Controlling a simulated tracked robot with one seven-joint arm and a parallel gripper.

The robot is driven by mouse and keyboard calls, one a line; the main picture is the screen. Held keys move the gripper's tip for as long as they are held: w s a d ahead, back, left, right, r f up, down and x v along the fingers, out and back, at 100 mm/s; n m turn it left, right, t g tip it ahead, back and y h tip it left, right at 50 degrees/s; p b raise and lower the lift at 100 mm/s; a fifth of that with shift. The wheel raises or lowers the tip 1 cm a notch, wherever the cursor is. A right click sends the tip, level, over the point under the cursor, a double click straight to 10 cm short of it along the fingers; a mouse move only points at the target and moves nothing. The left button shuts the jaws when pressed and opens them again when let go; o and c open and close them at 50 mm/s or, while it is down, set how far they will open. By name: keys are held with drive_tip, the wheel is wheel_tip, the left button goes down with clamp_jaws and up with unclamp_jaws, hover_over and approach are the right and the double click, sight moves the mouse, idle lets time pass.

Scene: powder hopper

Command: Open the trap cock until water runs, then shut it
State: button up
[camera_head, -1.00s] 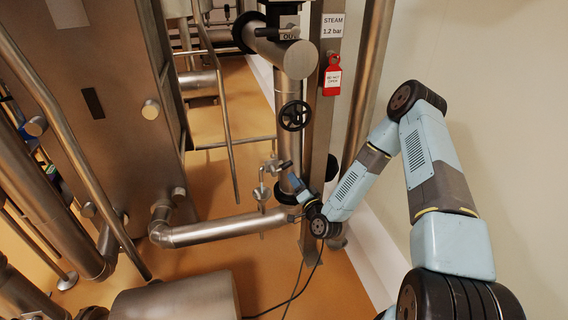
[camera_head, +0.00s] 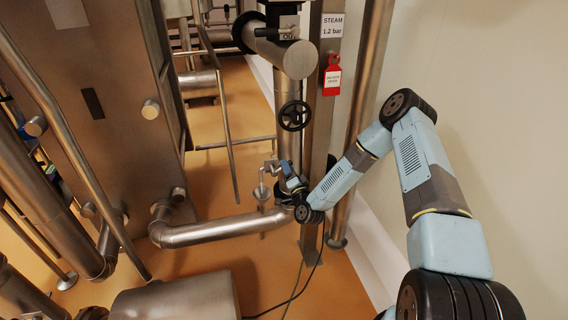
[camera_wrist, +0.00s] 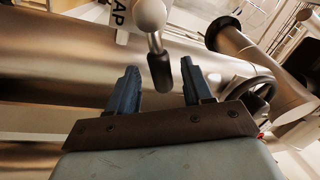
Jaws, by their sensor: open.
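The trap cock shows in the wrist view as a pale metal knuckle with a lever ending in a dark grip (camera_wrist: 160,70). A white label with the letters "AP" visible hangs beside it. My gripper (camera_wrist: 159,80) is open, with one blue finger on each side of the grip's lower end. I see no clear contact. In the head view the small cock assembly (camera_head: 262,190) stands above the low horizontal pipe, and my gripper (camera_head: 284,170) is just to its right. The lever is hard to make out there. No running water is visible.
A black handwheel (camera_head: 294,116) is on the vertical pipe above my gripper. A red tag (camera_head: 332,78) hangs on the post under a "STEAM 1.2 bar" sign (camera_head: 332,25). A handrail stands to the left. Dark cables lie on the orange floor.

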drive_tip(key=shift+x, duration=1.95)
clamp_jaws()
